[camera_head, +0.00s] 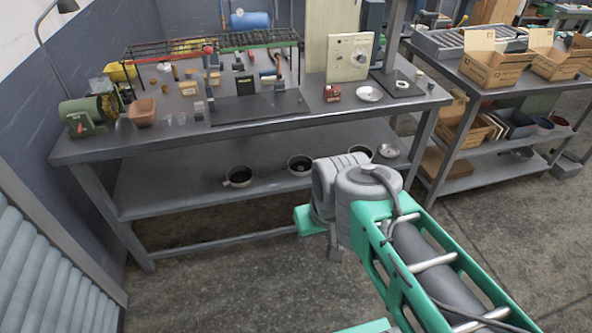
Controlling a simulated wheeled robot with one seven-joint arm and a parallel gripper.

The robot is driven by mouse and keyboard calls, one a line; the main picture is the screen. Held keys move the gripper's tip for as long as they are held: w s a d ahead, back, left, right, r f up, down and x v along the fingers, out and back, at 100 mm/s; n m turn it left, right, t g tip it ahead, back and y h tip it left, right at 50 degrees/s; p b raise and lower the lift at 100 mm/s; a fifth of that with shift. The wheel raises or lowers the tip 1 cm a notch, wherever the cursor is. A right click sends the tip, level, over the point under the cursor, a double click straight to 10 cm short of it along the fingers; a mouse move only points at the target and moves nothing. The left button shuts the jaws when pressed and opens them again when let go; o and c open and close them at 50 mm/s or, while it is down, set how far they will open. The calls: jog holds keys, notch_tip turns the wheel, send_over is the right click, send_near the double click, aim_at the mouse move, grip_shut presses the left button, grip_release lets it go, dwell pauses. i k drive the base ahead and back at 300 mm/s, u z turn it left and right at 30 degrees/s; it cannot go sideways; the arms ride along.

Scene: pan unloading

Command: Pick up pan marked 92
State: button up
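Dark pans sit on the lower shelf of the workbench. The fingers of my gripper do not show.
The workbench (330,122) has a cluttered top with a green machine (88,116) and a wire rack (215,43). A small metal dish (389,151) lies on the lower shelf. A second bench with cardboard boxes (487,65) stands right. The floor in front is clear.

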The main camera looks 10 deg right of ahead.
aim_at(300, 165)
jog(key=z, duration=1.4)
jog(key=i, duration=1.9)
jog(key=u, duration=4.1)
